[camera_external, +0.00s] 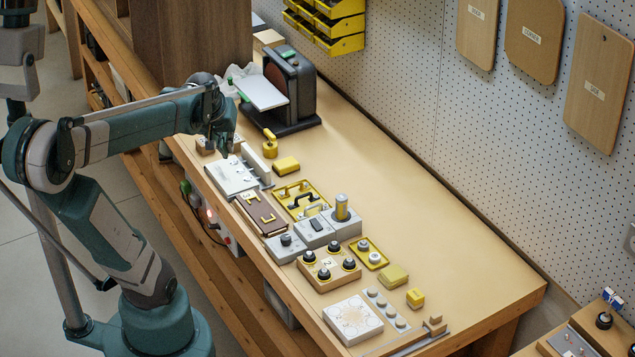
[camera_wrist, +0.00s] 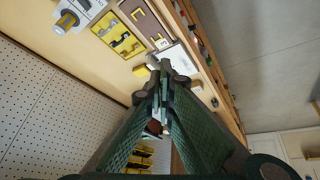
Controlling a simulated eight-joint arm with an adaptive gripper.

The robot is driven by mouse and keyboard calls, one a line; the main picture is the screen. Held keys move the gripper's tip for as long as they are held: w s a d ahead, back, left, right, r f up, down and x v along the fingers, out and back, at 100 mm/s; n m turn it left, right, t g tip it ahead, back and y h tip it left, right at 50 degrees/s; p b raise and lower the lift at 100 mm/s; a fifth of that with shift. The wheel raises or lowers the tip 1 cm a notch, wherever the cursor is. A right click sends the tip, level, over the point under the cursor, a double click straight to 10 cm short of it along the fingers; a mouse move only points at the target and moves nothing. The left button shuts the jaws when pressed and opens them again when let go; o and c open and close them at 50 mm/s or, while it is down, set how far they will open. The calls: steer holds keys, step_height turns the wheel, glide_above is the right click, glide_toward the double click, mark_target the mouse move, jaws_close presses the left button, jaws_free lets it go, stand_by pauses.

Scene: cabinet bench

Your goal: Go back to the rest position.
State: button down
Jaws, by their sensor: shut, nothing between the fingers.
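My gripper (camera_external: 222,147) is at the left side of the bench in the external view, above or beside the white panel (camera_external: 232,177); its exact height is hard to tell. In the wrist view the fingers of my gripper (camera_wrist: 163,72) come together at their tips with nothing between them. The bench (camera_external: 420,225) stretches under and beyond the gripper. My arm reaches in from the lower left and bends down at the wrist.
A dark machine with a pale plate (camera_external: 264,92) stands just behind my gripper. A yellow padlock-like piece (camera_external: 270,145) and a yellow block (camera_external: 286,166) lie close by. Several panels with handles and knobs line the front edge. The right of the bench is clear.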

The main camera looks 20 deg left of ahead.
steer(key=s+a+m+t, duration=0.1)
steer(key=s+a+m, duration=0.1)
steer(key=s, duration=0.6)
steer(key=shift+a+t, duration=0.3)
steer(key=shift+a, duration=0.3)
steer(key=shift+s, duration=0.1)
steer(key=c, duration=1.1)
jaws_free()
steer(key=shift+d, duration=0.1)
steer(key=shift+c, duration=0.2)
steer(key=o, duration=1)
steer(key=shift+w+d+r+n+p, duration=0.2)
steer(key=shift+w+d+n+p, duration=0.1)
steer(key=shift+w+d+p, duration=0.35)
steer(key=shift+o, duration=0.7)
steer(key=w+d+n+g+p, duration=0.2)
steer(key=d+p, duration=0.1)
steer(key=d, duration=0.3)
steer(key=shift+f+h, duration=0.15)
steer(key=shift+h, duration=0.25)
steer(key=s+d+f+n+g+p, duration=0.1)
steer(key=d+p, duration=0.4)
steer(key=d, duration=0.5)
steer(key=s+d+f+n+g+p, duration=0.1)
steer(key=d+f+n+g+p, duration=0.3)
steer(key=d, duration=0.6)
steer(key=shift+f+n+y+p, duration=0.4)
steer(key=shift+f+n+p, duration=0.3)
steer(key=shift+f, duration=0.6)
